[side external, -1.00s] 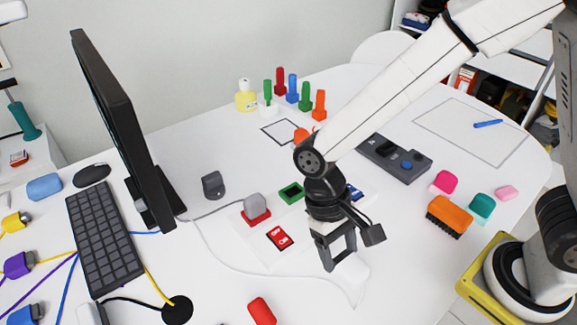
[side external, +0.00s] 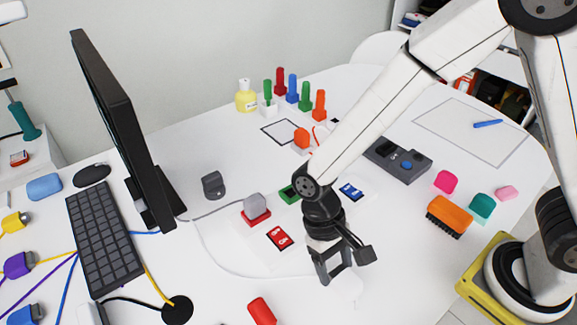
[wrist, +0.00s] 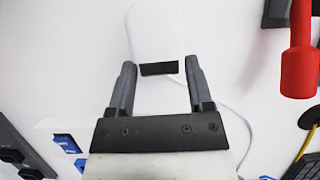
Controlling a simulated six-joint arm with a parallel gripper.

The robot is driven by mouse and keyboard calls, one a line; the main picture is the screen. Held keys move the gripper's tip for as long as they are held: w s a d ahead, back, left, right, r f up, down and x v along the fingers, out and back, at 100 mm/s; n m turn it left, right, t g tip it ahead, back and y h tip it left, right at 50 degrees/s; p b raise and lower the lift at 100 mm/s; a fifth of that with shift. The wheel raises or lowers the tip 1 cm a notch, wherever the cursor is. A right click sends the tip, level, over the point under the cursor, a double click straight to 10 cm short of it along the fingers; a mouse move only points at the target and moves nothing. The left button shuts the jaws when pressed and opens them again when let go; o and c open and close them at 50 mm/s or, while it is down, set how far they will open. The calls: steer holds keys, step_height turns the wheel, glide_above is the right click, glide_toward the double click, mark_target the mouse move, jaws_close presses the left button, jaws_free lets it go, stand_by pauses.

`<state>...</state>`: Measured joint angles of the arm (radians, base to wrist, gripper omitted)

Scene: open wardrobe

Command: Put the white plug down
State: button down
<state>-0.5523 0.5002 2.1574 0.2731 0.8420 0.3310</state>
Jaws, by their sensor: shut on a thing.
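The white plug (side external: 347,287) is at the tips of my gripper (side external: 333,276), low over the front middle of the white table. It blends with the tabletop in the side view. In the wrist view the plug (wrist: 157,32) is a rounded white body with a black end (wrist: 158,68), which lies between the fingertips of my gripper (wrist: 160,70). The fingers are shut on the plug. A thin white cable (side external: 240,272) runs across the table toward it. I cannot tell whether the plug touches the table.
A red marker-like object (side external: 262,311) lies at the front; a red object (wrist: 300,62) shows in the wrist view. A red card (side external: 280,238) and a grey block on a red base (side external: 256,208) are to the left. An orange brush (side external: 449,216) is at the right.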

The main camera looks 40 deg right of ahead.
mark_target(333, 275)
steer(key=shift+f, duration=1.65)
steer(key=shift+f, duration=0.1)
jaws_free()
steer(key=v, duration=1.2)
steer(key=d+f+t, duration=0.1)
steer(key=d+t, duration=0.6)
steer(key=d, duration=1.2)
steer(key=shift+s, duration=0.3)
